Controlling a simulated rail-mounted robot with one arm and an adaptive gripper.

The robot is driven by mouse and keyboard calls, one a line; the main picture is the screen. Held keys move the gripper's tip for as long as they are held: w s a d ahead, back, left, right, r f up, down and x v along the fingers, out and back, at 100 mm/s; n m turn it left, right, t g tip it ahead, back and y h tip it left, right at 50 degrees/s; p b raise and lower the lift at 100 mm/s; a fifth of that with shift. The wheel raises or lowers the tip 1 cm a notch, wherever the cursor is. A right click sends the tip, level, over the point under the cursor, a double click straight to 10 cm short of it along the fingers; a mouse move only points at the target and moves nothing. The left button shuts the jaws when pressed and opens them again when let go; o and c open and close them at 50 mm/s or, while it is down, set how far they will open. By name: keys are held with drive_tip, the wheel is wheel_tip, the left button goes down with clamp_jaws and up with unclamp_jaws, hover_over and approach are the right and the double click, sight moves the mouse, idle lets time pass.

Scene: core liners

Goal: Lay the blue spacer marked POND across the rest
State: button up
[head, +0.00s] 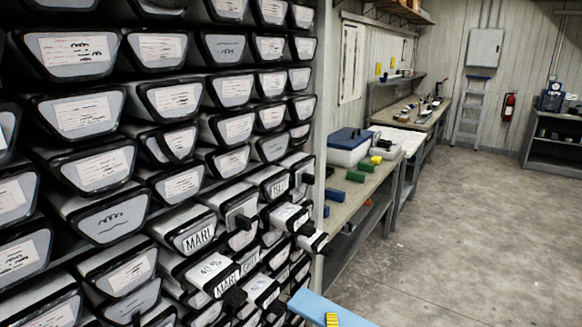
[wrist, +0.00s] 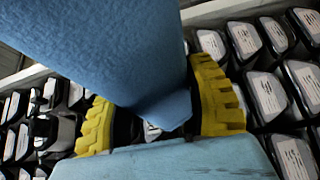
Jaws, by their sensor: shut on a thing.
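My gripper (wrist: 160,108) is shut on a blue piece, which I take as the spacer (wrist: 115,45); it runs from the top of the wrist view down between the yellow ribbed fingers. No POND mark is readable on it. A paler blue surface (wrist: 170,162) fills the bottom of the wrist view, and I cannot tell whether it is part of the same piece. In the head view, a light blue slab (head: 312,304) shows at the bottom edge with a yellow finger (head: 332,320) against it. I cannot pick out the rest for certain.
A rack of labelled core liners (head: 95,115) fills the left. Several lower liners stick out, including one marked MARL (head: 198,240). A bench (head: 345,195) behind holds green blocks (head: 355,176) and a blue-lidded box (head: 348,146). The floor (head: 460,235) at right is clear.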

wheel_tip(320, 180, up, 17)
drive_tip(key=p, duration=0.8)
drive_tip(key=shift+f, duration=0.2)
idle(0.4)
